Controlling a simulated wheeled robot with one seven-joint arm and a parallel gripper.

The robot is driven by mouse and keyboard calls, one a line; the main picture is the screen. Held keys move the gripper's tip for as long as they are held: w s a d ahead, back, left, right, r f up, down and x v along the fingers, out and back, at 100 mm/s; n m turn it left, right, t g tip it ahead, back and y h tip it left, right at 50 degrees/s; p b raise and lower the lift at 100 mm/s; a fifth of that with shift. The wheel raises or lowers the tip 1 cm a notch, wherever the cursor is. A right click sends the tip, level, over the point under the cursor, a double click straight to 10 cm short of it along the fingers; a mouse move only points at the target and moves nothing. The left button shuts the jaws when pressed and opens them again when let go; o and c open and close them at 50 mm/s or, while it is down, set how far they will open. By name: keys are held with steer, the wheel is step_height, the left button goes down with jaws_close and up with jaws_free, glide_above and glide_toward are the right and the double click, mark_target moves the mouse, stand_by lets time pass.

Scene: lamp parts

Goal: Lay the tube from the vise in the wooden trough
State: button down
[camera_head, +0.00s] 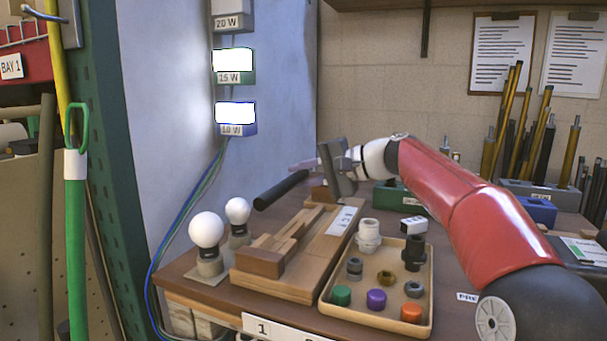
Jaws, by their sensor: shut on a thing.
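A black tube (281,190) slants up to the right above the far left end of the wooden trough (290,250). My gripper (318,170) is shut on the tube near its right end. The gripper's grey body partly hides the grip. The tube's near left end hangs free, apart from the trough. The trough lies on the bench with its channel showing and no tube in it. I cannot make out the vise for certain; a green block (398,196) behind the trough is partly hidden by my arm.
A wooden tray (328,299) of sockets, rings and coloured caps stands right of the trough. Two white bulbs (206,230) in holders stand left of it. Upright rods (515,120) fill racks at the back right. A blue-white wall is close on the left.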

steer(key=shift+f+b, duration=3.1)
steer(key=shift+f, duration=1)
